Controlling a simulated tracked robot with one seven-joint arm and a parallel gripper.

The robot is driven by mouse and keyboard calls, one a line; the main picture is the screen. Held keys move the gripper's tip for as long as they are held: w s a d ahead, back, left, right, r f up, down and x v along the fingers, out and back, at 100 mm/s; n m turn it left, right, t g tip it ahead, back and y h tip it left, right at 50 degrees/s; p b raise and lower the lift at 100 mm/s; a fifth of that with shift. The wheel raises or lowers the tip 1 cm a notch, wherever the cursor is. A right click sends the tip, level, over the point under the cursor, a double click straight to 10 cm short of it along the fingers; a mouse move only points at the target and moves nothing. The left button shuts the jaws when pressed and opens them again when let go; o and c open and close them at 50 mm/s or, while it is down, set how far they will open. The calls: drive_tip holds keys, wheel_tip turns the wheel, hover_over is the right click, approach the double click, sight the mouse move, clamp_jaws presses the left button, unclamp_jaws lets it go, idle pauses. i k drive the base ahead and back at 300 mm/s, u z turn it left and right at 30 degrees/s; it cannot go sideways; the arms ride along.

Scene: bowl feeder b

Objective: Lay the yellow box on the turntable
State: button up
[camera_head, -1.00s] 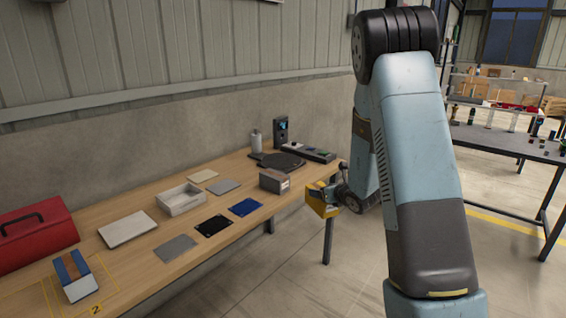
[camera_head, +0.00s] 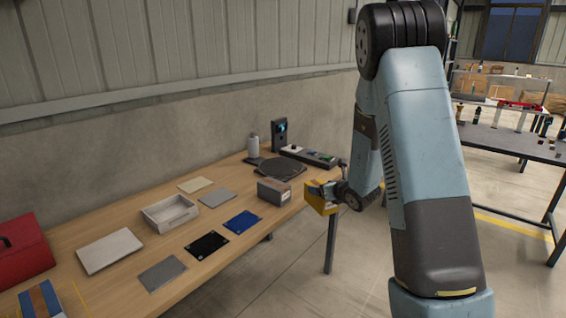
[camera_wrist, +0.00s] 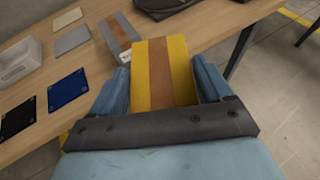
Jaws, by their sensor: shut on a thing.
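The yellow box (camera_head: 319,198) has a brown stripe and is held between the two blue fingers of my gripper (camera_wrist: 165,88), which is shut on it. In the wrist view the yellow box (camera_wrist: 161,70) points away from the gripper, toward the table. In the head view it hangs just off the table's front right edge. The turntable (camera_head: 279,168) is a dark round plate at the table's far right part, beyond the box and apart from it. Its near edge (camera_wrist: 160,8) shows at the top of the wrist view.
A button panel (camera_head: 308,156), a dark device (camera_head: 279,135) and a bottle (camera_head: 253,146) stand around the turntable. A white tray (camera_head: 170,213) and several flat plates lie farther left.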

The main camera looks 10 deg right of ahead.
sight(281, 165)
drive_tip(key=z, duration=0.1)
drive_tip(key=i, duration=1.6)
drive_tip(key=u, duration=0.95)
